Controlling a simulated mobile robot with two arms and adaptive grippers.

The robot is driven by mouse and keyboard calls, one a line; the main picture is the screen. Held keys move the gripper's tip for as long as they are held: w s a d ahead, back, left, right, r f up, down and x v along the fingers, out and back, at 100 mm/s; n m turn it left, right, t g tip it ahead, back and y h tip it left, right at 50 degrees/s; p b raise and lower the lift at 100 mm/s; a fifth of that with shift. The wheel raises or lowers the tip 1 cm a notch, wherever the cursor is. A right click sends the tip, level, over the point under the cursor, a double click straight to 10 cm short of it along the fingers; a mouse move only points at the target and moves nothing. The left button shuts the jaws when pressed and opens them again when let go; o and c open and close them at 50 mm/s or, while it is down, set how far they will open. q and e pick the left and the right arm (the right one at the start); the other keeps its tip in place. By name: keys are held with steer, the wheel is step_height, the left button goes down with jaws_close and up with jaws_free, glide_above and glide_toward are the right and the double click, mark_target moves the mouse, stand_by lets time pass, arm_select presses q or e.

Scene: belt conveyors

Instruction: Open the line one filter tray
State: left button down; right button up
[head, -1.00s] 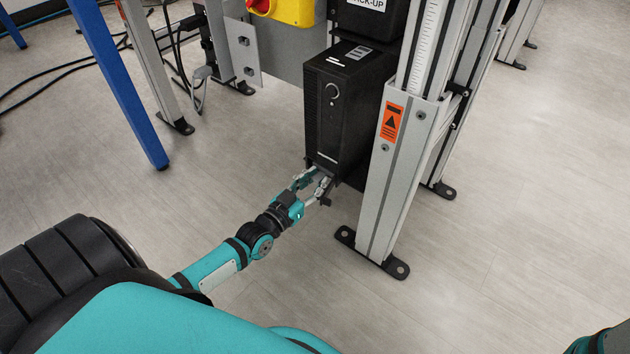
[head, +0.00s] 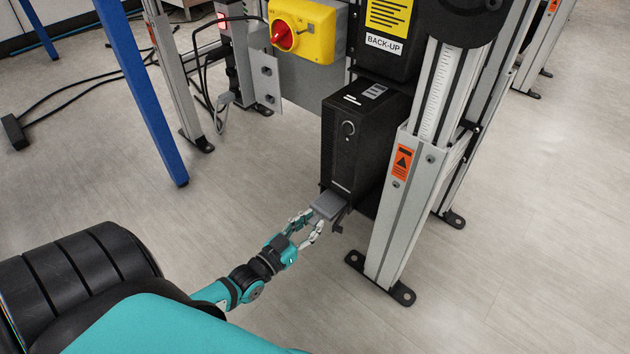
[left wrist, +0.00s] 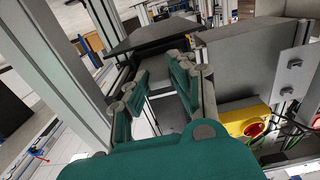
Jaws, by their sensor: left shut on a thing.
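The filter tray (head: 328,206) is a small grey drawer sticking out of the foot of a tall black box (head: 345,150) in the head view. My left gripper (head: 312,222) is at the tray's outer end, with its fingers shut on it. In the left wrist view the teal fingers of my left gripper (left wrist: 160,85) point up the picture, and the exact contact is hard to make out. My right gripper is not in view.
A grey metal post (head: 405,200) with an orange warning label stands right of the box, on a black foot. A yellow box with a red switch (head: 300,30) is above left. A blue leg (head: 140,90) stands at the left. The floor in front is clear.

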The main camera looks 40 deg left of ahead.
arm_select(q)
steer(key=c, duration=1.1)
jaws_free()
steer(key=s, duration=0.8)
steer(key=s+a, duration=0.1)
steer(key=s, duration=0.3)
steer(key=shift+w, duration=0.1)
